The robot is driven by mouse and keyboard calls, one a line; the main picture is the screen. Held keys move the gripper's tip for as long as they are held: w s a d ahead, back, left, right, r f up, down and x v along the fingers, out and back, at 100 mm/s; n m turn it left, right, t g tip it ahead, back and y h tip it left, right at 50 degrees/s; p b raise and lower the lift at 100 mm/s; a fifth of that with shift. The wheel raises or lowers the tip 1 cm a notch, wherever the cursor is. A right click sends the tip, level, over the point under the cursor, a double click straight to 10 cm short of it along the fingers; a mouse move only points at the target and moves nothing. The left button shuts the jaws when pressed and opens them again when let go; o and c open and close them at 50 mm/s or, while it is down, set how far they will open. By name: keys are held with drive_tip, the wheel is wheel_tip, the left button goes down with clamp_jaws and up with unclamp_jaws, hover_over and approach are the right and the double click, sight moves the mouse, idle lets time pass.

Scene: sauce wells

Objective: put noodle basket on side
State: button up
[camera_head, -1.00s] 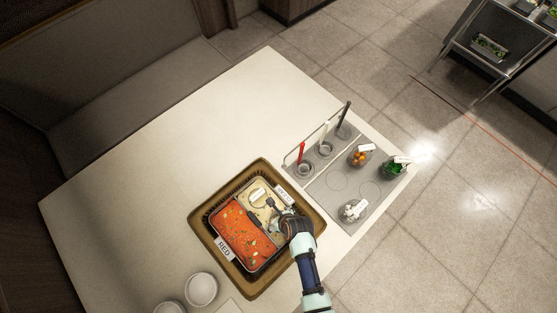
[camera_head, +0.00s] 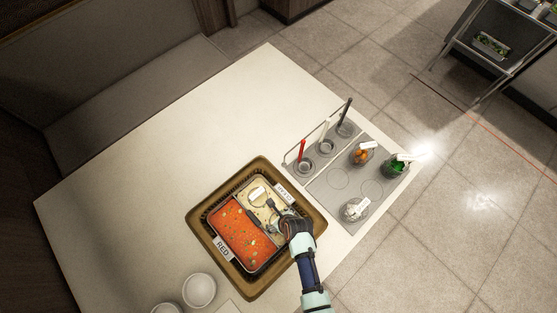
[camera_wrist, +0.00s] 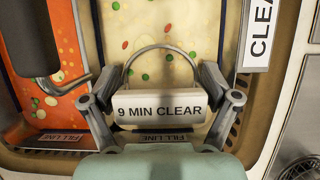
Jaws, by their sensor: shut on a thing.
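The noodle basket (camera_wrist: 160,106) shows in the wrist view as a white tag reading "9 MIN CLEAR" with a thin metal loop behind it. My gripper (camera_wrist: 160,100) is shut on it, one finger at each end of the tag. The rest of the basket is hidden. In the head view my gripper (camera_head: 276,212) is over the pale clear-broth side of the split pot (camera_head: 248,271). A dark handle (camera_wrist: 27,38) with a bent metal end is left of the gripper, over the divider and red broth (camera_wrist: 58,118). A white-labelled ring (camera_head: 257,193) shows farther up the clear side.
The pot sits in a brown tray (camera_head: 224,275) on a pale table (camera_head: 160,150). At right, a grey rack (camera_head: 338,181) holds utensils in wells and several small labelled containers, such as one with green contents (camera_head: 396,166). White bowls (camera_head: 199,290) stand at the front left. The table's upper left is clear.

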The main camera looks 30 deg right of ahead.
drive_tip(key=shift+f, duration=0.1)
drive_tip(key=o, duration=1.1)
drive_tip(key=shift+c, duration=0.2)
wheel_tip(320, 180, up, 11)
drive_tip(key=p, duration=1.2)
